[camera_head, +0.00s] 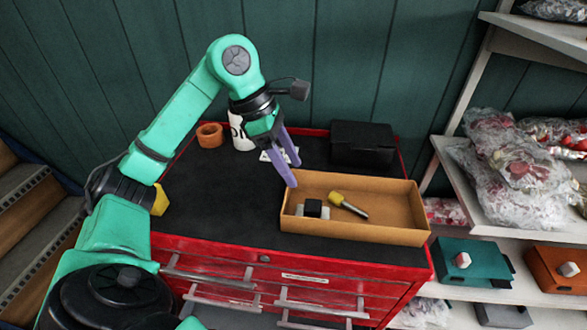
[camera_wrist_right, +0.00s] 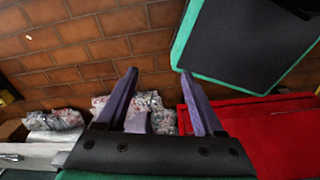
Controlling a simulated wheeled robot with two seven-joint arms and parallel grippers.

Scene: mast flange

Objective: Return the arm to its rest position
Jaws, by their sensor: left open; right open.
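My left arm reaches in from the left over the red tool cabinet (camera_head: 350,266). My left gripper (camera_head: 293,174) has purple fingers, spread apart and empty, above the cabinet top near the upper left corner of the tan tray (camera_head: 385,237). In the right wrist view my right gripper (camera_wrist_right: 158,72) has its purple fingers apart, with nothing held between them. It does not clearly show in the head view.
The tray holds a yellow-handled screwdriver (camera_head: 347,205) and a black-and-white object (camera_head: 313,209). Behind stand an orange ring (camera_head: 209,136), a white container (camera_head: 240,137) and a black box (camera_head: 362,145). Shelves with bagged goods (camera_head: 515,170) stand right. The cabinet top's left middle is bare.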

